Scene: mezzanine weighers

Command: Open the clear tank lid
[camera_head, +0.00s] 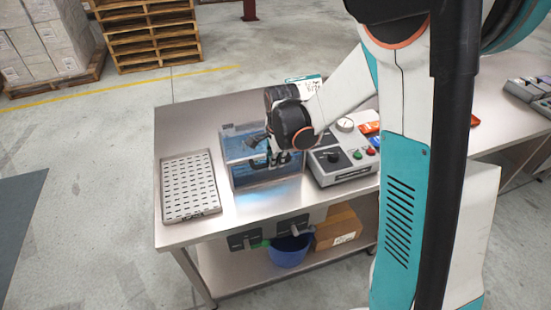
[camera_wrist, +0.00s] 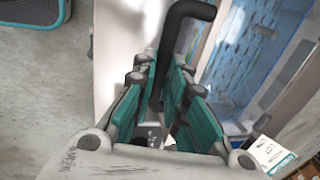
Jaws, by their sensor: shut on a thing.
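The clear tank (camera_head: 240,178) stands on the steel table, with blue showing through its walls. It also shows at the right of the wrist view (camera_wrist: 250,60). My gripper (camera_head: 272,158) is at the tank's top, towards its right side. In the wrist view my gripper's teal-padded fingers (camera_wrist: 168,85) are shut on a black bent handle (camera_wrist: 190,12), which runs up between them. The handle's join to the lid is hidden, and my wrist covers part of the tank top. I cannot tell how far the lid is tilted.
A perforated tray (camera_head: 188,187) lies left of the tank on the table (camera_head: 172,125). A control box (camera_head: 345,172) with a dial and coloured buttons stands close on the right.

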